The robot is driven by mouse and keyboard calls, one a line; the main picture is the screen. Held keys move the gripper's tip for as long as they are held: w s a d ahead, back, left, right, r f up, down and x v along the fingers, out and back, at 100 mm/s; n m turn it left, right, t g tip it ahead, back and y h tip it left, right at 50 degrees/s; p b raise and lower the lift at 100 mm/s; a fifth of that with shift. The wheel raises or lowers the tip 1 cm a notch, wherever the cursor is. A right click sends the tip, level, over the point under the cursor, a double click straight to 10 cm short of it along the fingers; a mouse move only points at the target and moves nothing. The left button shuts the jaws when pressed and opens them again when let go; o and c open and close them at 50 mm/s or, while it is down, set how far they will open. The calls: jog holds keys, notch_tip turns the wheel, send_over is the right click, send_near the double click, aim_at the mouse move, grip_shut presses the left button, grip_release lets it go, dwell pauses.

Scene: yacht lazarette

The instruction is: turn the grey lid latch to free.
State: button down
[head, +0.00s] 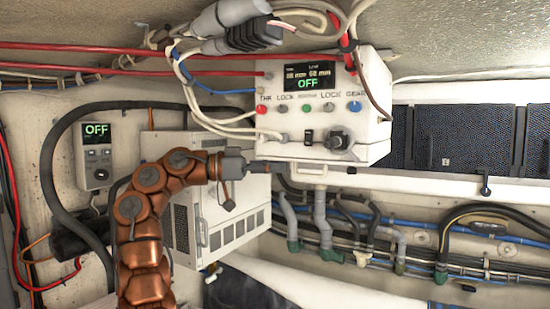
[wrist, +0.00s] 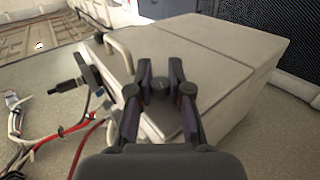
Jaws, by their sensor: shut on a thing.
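The grey lid latch (wrist: 160,87) shows in the wrist view as a small dark, rounded piece between my fingers, at the edge of a white box. My gripper (wrist: 160,72) has a finger on each side of it and is shut on it. In the head view my gripper (head: 258,168) reaches the lower left edge of the white control box (head: 312,150); the latch cannot be made out there. I cannot tell from these views which way the latch is turned.
The control box has an OFF display (head: 308,77), coloured buttons and a black knob (head: 338,139). Cables hang close above my arm. A white vented unit (head: 232,215) stands behind my arm. A pale handle (wrist: 118,58) is left of my fingers in the wrist view.

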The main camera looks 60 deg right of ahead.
jog(key=shift+w+d+m+g+y, duration=0.1)
jog(key=shift+m+g+y, duration=0.2)
jog(key=shift+y, duration=0.1)
jog(key=shift+m+g+y, duration=0.4)
jog(key=shift+m+y, duration=0.1)
jog(key=shift+y, duration=0.1)
jog(key=c, duration=1.1)
grip_release()
jog(key=shift+o, duration=0.2)
jog(key=shift+f+n+t+h, duration=0.2)
jog(key=shift+n+t+h, duration=0.3)
jog(key=shift+h, duration=0.1)
